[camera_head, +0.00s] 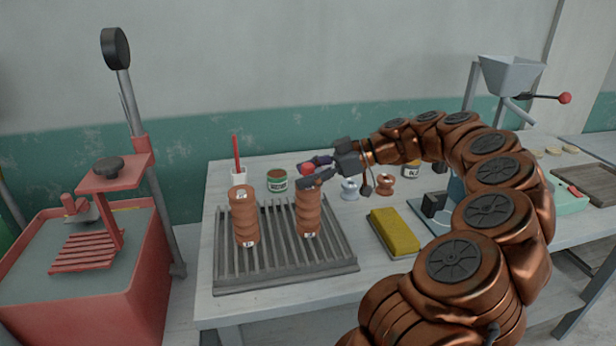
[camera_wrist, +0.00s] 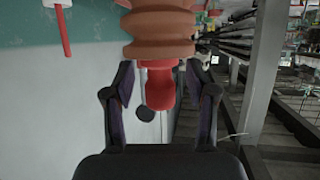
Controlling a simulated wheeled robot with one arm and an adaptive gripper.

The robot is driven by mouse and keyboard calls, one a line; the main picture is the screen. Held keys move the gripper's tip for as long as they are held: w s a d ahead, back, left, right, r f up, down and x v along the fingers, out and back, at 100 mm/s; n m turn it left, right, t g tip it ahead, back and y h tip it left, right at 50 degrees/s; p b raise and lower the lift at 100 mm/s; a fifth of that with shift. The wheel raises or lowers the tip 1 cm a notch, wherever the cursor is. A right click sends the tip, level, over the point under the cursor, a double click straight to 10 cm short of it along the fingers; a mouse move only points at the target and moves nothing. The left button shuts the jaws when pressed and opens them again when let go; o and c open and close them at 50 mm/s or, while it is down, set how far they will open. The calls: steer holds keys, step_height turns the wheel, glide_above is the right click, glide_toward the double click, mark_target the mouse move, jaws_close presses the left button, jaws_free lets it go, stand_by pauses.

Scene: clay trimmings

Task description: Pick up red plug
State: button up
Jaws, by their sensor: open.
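The red plug (camera_head: 308,169) sits on top of the right-hand brown ribbed clay column (camera_head: 308,208), which stands upright on a slatted grey rack (camera_head: 285,285). My gripper (camera_head: 316,172) is at the top of this column, with a finger on either side of the plug. In the wrist view the red plug (camera_wrist: 160,86) lies between the two open fingers, with gaps at both sides; the gripper (camera_wrist: 160,100) does not appear to touch it. The ribbed column (camera_wrist: 158,35) shows beyond the plug. Part of the plug is hidden by the fingers in the head view.
A second ribbed column (camera_head: 243,215) stands left on the rack. A white cup with a red stick (camera_head: 238,178), a green-labelled jar (camera_head: 277,181), small spools (camera_head: 385,184) and a yellow sponge (camera_head: 395,231) are nearby. A red press (camera_head: 90,260) stands left of the table.

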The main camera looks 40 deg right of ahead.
steer(key=shift+c, duration=0.4)
jaws_close()
